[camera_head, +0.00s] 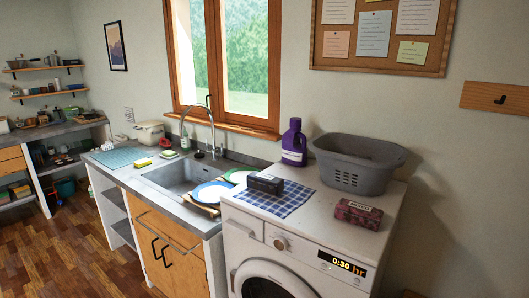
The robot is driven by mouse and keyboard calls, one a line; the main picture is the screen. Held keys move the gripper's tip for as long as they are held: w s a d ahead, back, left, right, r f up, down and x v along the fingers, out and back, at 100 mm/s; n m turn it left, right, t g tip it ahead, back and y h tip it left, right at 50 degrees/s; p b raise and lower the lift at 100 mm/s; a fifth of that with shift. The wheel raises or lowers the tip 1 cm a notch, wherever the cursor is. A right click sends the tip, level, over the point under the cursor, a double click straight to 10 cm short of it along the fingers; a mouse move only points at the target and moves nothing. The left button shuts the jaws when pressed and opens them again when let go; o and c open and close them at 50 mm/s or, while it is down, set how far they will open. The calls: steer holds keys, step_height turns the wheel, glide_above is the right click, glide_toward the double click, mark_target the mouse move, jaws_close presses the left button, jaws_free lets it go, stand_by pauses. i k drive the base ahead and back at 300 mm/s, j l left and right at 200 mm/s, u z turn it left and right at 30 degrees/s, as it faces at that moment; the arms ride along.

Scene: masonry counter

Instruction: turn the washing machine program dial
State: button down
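The washing machine (315,239) stands at the lower right, its front facing the lower left. Its round program dial (280,243) is a knob on the upper front panel, between the drawer on the left and the lit display (342,263) on the right. The display reads 0:30 with orange marks beside it. The round door (266,282) is below and cut off by the picture's bottom edge. The dial's pointer is too small to read. My gripper is not in view.
On the machine's top are a purple bottle (293,143), a grey basket (358,163), a dark box (266,183) on a checked cloth (290,203), and a dark red box (357,213). A sink counter (190,213) adjoins at left. Wooden floor (62,245) at lower left is clear.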

mark_target(280, 242)
steer(key=k+j+z, duration=0.2)
steer(key=i+j+z, duration=0.1)
steer(key=j, duration=0.3)
steer(key=i+j, duration=0.2)
steer(key=j, duration=0.25)
steer(key=i+j+z, duration=0.15)
steer(key=j, duration=0.3)
steer(key=i+j, duration=0.15)
steer(key=j, duration=0.3)
steer(key=i+j+z, duration=0.15)
steer(key=j, duration=0.75)
steer(key=i+j+z, duration=0.15)
steer(key=j, duration=0.3)
